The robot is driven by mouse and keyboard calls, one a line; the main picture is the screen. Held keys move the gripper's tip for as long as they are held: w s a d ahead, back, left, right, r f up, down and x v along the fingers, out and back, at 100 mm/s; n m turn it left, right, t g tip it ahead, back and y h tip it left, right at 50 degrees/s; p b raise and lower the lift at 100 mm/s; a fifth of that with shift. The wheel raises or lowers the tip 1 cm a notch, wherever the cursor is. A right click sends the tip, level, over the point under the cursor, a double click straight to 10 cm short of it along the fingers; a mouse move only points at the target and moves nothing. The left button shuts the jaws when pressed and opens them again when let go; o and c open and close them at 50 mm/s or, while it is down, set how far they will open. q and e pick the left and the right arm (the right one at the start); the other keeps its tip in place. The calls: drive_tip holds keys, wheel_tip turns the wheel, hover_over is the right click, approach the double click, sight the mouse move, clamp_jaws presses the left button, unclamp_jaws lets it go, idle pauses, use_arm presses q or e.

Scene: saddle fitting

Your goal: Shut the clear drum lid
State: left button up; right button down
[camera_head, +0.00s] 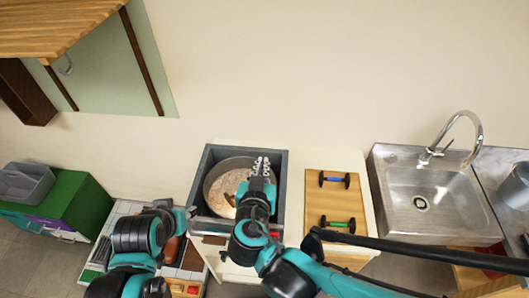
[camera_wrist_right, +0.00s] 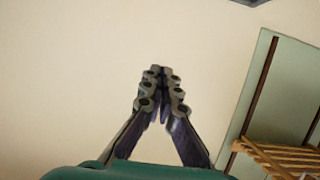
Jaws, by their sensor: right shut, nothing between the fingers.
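An open-topped grey box (camera_head: 212,155) stands on the white counter against the wall. A round metal drum (camera_head: 214,184) with pale, mottled contents sits inside it. I cannot make out a clear lid in either view. My right gripper (camera_head: 261,165) is over the right side of the drum and hides part of it. Its fingers also show in the right wrist view (camera_wrist_right: 163,78), shut and empty, with plain wall behind them. My left arm is at the lower left of the head view; its gripper (camera_head: 191,211) is small and unclear near the box's front left corner.
A wooden board (camera_head: 318,205) with a blue-handled dumbbell (camera_head: 334,180) and a green-handled one (camera_head: 338,224) lies right of the box. A metal sink (camera_head: 432,198) is further right. A green cabinet (camera_head: 72,200) stands left. A wooden shelf (camera_head: 50,28) hangs upper left.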

drive_tip(key=s+f+t+b, duration=0.1)
drive_tip(key=s+f+b, duration=0.3)
drive_tip(key=f+b, duration=0.5)
drive_tip(key=s+a+f+t+b, duration=0.1)
drive_tip(key=s+f+b, duration=0.3)
drive_tip(key=f+b, duration=0.4)
drive_tip(key=shift+a+f+t+h+b, duration=0.3)
drive_tip(key=shift+f+t+b, duration=0.15)
drive_tip(key=shift+b, duration=0.35)
